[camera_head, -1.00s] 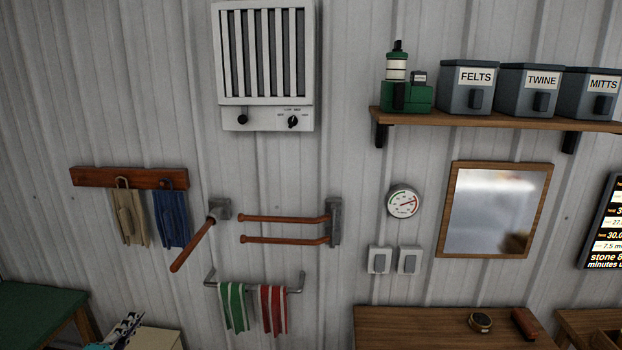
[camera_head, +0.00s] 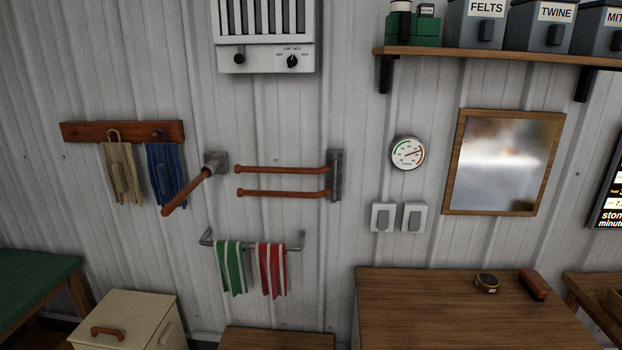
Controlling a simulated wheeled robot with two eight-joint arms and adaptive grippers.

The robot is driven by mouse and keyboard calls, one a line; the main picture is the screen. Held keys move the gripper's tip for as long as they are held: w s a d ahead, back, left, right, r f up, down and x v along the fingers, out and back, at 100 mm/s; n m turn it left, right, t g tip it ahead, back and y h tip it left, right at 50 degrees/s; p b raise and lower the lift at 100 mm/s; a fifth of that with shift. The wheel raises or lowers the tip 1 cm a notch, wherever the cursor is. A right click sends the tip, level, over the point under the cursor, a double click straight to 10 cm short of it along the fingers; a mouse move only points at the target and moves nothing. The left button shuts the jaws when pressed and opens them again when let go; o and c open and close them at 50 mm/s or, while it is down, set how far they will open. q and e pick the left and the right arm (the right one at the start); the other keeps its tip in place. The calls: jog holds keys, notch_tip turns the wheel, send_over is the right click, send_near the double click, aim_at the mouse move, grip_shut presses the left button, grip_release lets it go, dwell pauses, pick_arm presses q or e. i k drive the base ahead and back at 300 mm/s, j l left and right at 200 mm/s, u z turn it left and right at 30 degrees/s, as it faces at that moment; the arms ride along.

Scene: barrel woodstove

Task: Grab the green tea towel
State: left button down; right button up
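The green tea towel (camera_head: 231,268) has white stripes and hangs over a grey metal rail (camera_head: 292,248) on the wall, left of centre in the head view. A red tea towel (camera_head: 271,270) with white stripes hangs beside it on the right, on the same rail. Neither of my grippers is in view.
Red-brown swing arms (camera_head: 285,193) stick out above the rail. Tan and blue cloths hang from a wooden peg board (camera_head: 75,132) at left. Below stand a cream box (camera_head: 140,312), a low wooden surface (camera_head: 277,340) and a wooden cabinet (camera_head: 440,305) at right.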

aim_at(228, 257)
jog(key=j+z, duration=0.15)
jog(key=z, duration=0.55)
jog(key=j+z, duration=0.45)
jog(key=j, duration=0.35)
jog(key=j+z, duration=0.5)
jog(key=j, duration=0.3)
jog(key=k+j, duration=0.1)
jog(key=j, duration=0.25)
jog(key=k+j, duration=0.1)
jog(key=j, duration=0.3)
jog(key=k+j, duration=0.1)
jog(key=j, duration=0.25)
jog(key=k+j+z, duration=0.1)
jog(key=j, duration=0.3)
jog(key=k+j, duration=0.1)
jog(key=j, duration=0.25)
